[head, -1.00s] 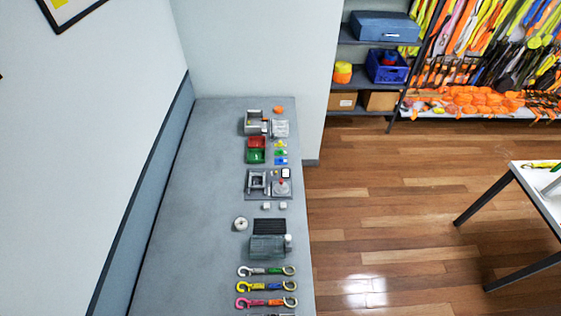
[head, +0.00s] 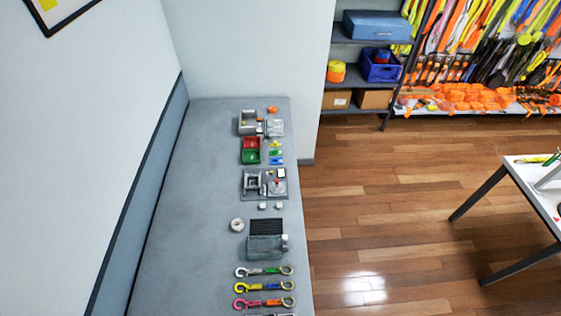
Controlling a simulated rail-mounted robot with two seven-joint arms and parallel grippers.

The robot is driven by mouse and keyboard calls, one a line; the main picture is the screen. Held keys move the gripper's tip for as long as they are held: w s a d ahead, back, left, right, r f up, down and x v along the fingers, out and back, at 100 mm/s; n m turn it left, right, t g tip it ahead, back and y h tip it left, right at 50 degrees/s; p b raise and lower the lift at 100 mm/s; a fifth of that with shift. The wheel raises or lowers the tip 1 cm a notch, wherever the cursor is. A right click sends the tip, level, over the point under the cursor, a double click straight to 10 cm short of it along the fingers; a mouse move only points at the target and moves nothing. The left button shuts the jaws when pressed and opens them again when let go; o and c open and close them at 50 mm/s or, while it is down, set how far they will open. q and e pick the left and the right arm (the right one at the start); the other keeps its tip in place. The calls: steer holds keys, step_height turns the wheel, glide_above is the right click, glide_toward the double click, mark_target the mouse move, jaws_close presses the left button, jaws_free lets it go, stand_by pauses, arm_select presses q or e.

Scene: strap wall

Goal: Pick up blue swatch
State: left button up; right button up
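A small blue swatch (head: 276,161) lies on the long grey bench, at the near end of a short column of coloured swatches. A green swatch (head: 275,152) and a yellow swatch (head: 275,143) lie just beyond it. Neither of my grippers shows in the head view.
The grey bench (head: 190,220) is bare along its left side. Toward the front lie a black ribbed pad (head: 266,226), a white roll (head: 237,225) and several hooked straps (head: 264,286). A grey device with a red knob (head: 277,183) stands nearer than the swatches. Wooden floor (head: 390,210) is open at right.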

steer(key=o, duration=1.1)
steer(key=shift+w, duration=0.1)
